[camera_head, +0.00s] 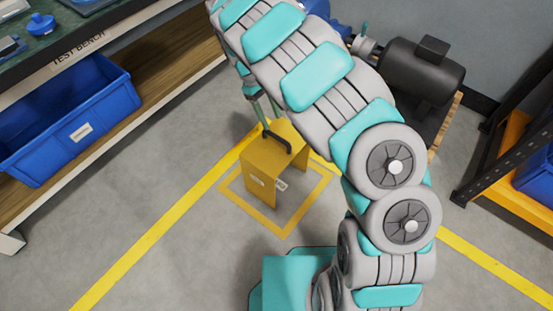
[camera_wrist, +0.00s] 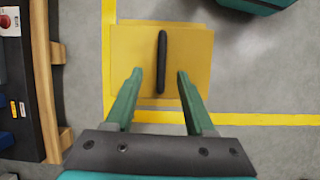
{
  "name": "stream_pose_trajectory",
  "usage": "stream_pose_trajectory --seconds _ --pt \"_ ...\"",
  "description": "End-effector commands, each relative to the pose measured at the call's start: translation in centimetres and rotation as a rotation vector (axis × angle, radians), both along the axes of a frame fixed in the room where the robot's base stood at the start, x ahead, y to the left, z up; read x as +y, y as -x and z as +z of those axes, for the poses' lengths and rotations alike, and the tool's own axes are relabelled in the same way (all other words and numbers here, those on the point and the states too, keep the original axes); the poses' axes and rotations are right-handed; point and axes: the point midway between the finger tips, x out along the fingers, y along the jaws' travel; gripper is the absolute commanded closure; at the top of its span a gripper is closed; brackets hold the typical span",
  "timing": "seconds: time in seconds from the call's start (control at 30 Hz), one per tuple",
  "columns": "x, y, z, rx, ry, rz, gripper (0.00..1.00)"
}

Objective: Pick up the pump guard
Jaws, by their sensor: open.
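The pump guard (camera_head: 270,165) is a yellow bent-sheet cover with a black bar handle (camera_head: 277,139) on top. It stands upright on the floor inside a yellow marked square. In the wrist view the guard's flat top (camera_wrist: 195,60) lies below my gripper, and the handle (camera_wrist: 162,62) runs lengthwise in line with the gap between the fingers. My gripper (camera_wrist: 160,76) has two green fingers spread apart with nothing held. In the head view its fingers (camera_head: 265,108) show above the guard's far side, partly hidden by my arm. I cannot tell the exact height gap to the handle.
A test bench (camera_head: 92,45) with a blue bin (camera_head: 75,120) on its lower shelf stands left. A dark motor (camera_head: 405,72) sits at the back. A black rack (camera_head: 490,140) with orange shelf stands right. Floor around the guard is clear.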

Motion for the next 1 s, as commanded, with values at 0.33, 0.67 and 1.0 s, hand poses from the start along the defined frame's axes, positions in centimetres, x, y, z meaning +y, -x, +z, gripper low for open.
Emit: stream_pose_trajectory --seconds 0.33,0.67,1.0 --pt "0.7 0.6 -3.3 0.023 -0.012 0.041 0.45" --pt "-1.1 1.3 -5.9 0.023 -0.010 0.037 0.45" --pt "-1.9 1.8 -8.3 0.018 -0.014 0.042 0.45"
